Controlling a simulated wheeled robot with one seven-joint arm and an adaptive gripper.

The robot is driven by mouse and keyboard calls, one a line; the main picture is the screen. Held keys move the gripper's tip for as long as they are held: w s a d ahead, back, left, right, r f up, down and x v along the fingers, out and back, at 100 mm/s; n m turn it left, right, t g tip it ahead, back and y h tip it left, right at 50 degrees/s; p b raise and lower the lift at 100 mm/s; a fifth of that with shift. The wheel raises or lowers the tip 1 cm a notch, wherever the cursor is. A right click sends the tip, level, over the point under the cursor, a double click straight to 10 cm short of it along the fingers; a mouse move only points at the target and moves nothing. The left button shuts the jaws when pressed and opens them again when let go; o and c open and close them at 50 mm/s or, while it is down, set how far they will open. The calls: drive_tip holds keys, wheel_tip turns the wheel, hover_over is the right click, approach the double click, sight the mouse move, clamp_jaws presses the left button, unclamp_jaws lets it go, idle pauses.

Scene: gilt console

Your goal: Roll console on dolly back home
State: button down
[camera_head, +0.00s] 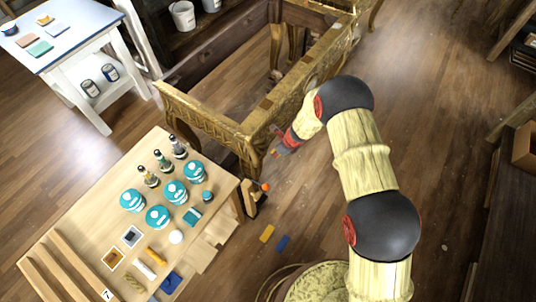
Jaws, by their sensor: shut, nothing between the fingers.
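The gilt console (222,127) stands on the wood floor at top centre, a carved gold frame with an open top and legs. My gripper (275,148) is at the console's near right corner, with red and dark parts. It is shut and empty. I cannot tell whether it touches the gilt rail. No dolly shows clearly; the console's feet are partly hidden by the frame and the workbench. A small black and wooden item with an orange ball (266,187) is on the floor by the near leg; I cannot tell what it is.
A workbench (75,222) with teal-lidded tins, bottles and tools fills the lower left. The floor right of my arm is mostly clear.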

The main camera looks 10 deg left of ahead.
drive_tip(key=p+v, duration=0.2)
drive_tip(key=v, duration=0.8)
drive_tip(key=shift+w+a, duration=0.1)
drive_tip(key=shift+a, duration=0.05)
drive_tip(key=s+d+r+n+g, duration=0.3)
drive_tip(key=s+r+n, duration=0.2)
drive_tip(key=s+n, duration=0.7)
drive_tip(key=s+d+r+n+t+h+b, duration=0.1)
drive_tip(key=s+d+r+n+t, duration=0.1)
drive_tip(key=s+d+r, duration=0.3)
drive_tip(key=s+d+r+n+t+h+b, duration=0.1)
drive_tip(key=s+d+r+n, duration=0.3)
drive_tip(key=d+r, duration=0.8)
drive_tip(key=s+d+r+n+t+h+b, duration=0.2)
drive_tip(key=s+d+r, duration=0.6)
drive_tip(key=r, duration=1)
drive_tip(key=shift+s+d+r+n+t, duration=0.15)
drive_tip(key=shift+s+r+n+t, duration=0.1)
drive_tip(key=shift+n+t, duration=0.75)
